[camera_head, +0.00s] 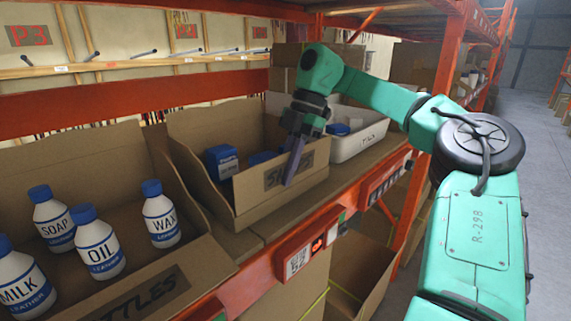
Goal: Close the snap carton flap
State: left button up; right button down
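An open cardboard carton (248,207) stands on the shelf in the middle, its front label partly hidden, with an "S" showing. A tall cardboard panel (212,125) stands upright at its back left; I cannot tell for sure that this is the flap. Blue boxes (222,161) lie inside the carton. My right gripper (291,167) points down at the carton's front wall and overlaps the label; I cannot tell whether it touches. Its fingers look close together, but their gap is not clear. My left gripper is not in view.
A carton labelled "BOTTLES" (205,262) holds several white bottles with blue caps at left. A white bin (350,146) with a blue item stands right of the middle carton. The orange shelf beam (262,272) runs along the front. Below is another open carton (362,270).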

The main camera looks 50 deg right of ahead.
jog(key=shift+w+g, duration=0.1)
jog(key=shift+g, duration=0.2)
jog(key=c, duration=1.3)
grip_release()
